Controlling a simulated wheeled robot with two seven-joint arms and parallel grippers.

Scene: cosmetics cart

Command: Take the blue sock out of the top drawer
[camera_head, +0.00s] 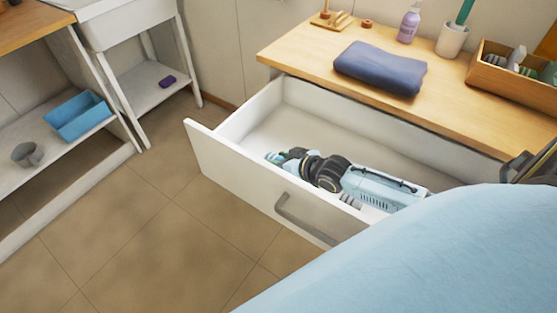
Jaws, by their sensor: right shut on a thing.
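The top drawer (234,148) of the wooden-topped cart is pulled out. My right gripper (284,158) is low inside it, near the left part of the drawer, with the black wrist and light-blue forearm reaching in from the right. It is shut on a small light-blue thing at its tip, which looks like the blue sock (271,157). Most of the sock is hidden or too small to make out, and I cannot tell whether it touches the drawer floor. My left gripper is not in view.
The drawer front with its grey handle (299,218) stands over clear tiled floor. On the cart top (300,52) are a folded dark-blue towel (380,68), a purple bottle (409,24), a white cup (452,41) and a wooden box (512,84). A light-blue surface close up hides the lower right.

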